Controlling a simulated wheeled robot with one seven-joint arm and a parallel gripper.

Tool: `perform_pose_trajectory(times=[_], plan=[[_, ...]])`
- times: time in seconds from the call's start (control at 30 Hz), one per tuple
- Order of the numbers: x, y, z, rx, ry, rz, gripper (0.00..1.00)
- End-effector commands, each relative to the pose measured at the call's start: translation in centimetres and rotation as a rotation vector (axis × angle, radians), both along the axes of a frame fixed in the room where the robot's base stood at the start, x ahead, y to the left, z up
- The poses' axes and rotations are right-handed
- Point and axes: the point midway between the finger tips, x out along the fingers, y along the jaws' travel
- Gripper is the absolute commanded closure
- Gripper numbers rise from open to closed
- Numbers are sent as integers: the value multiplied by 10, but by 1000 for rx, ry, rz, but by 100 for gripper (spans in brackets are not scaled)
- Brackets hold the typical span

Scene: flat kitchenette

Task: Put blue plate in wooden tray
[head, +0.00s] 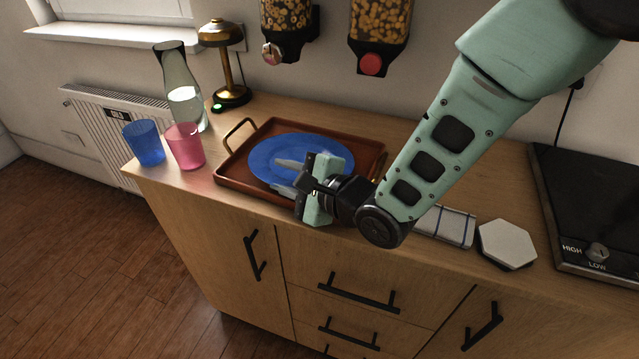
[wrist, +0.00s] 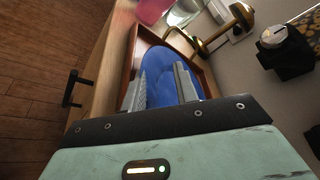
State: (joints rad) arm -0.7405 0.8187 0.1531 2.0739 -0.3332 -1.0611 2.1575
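The blue plate (head: 262,158) lies inside the wooden tray (head: 231,176), a brown rectangular tray with brass handles on the counter. In the wrist view the plate (wrist: 158,62) shows beyond and between my fingers, with part of the tray (wrist: 199,73) around it. My gripper (head: 283,176) is over the near side of the plate, its fingers pointing left across it. In the wrist view the two fingers (wrist: 163,87) are apart with nothing seen clamped between them. Whether the fingers touch the plate is unclear. My gripper hides the plate's near right part.
A blue cup (head: 144,143) and a pink cup (head: 185,146) stand left of the tray, with a glass carafe (head: 181,91) and a brass lamp (head: 229,68) behind. A folded cloth (head: 446,226), a white hexagonal coaster (head: 506,243) and a black hob (head: 601,205) lie to the right.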

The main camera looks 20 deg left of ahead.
Motion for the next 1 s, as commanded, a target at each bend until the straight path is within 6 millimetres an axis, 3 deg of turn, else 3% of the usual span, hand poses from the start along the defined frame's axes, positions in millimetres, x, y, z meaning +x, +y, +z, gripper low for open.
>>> perform_pose_trajectory(times=[0.27, 0.8, 1.0], plan=[[-10, -28, 6, -1, 1, -3, 71], [-56, -135, 34, 0, -1, -3, 71], [-58, -140, 41, -3, 4, 2, 71]])
